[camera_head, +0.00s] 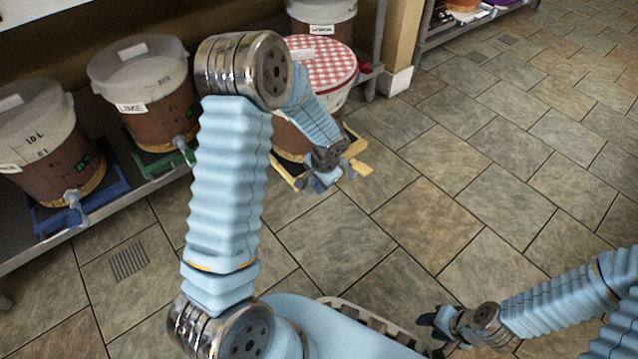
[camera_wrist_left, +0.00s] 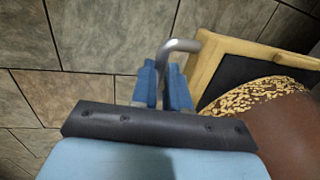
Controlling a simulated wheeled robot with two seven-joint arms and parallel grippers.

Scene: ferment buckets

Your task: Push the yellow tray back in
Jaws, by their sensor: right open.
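The yellow tray (camera_wrist_left: 203,65) juts out from the lower shelf in the left wrist view, with a dark inside. In the head view its yellow edge (camera_head: 285,176) shows below a bucket with a red-checked cloth lid (camera_head: 322,66). The bucket's brown body (camera_wrist_left: 290,135) stands on the tray. My left gripper (camera_head: 325,179) is at the tray's front. In the left wrist view its fingers (camera_wrist_left: 162,88) are close together by a bent metal rod (camera_wrist_left: 180,46) at the tray's edge; whether they grip it is unclear. My right gripper (camera_head: 432,327) is open, low at the right, away from the tray.
Two more lidded buckets stand on the shelf at left, one on a blue tray (camera_head: 90,201), one on a green tray (camera_head: 160,166). Another bucket (camera_head: 322,18) stands behind. A wall post (camera_head: 398,45) is at right. The tiled floor (camera_head: 440,190) in front is clear.

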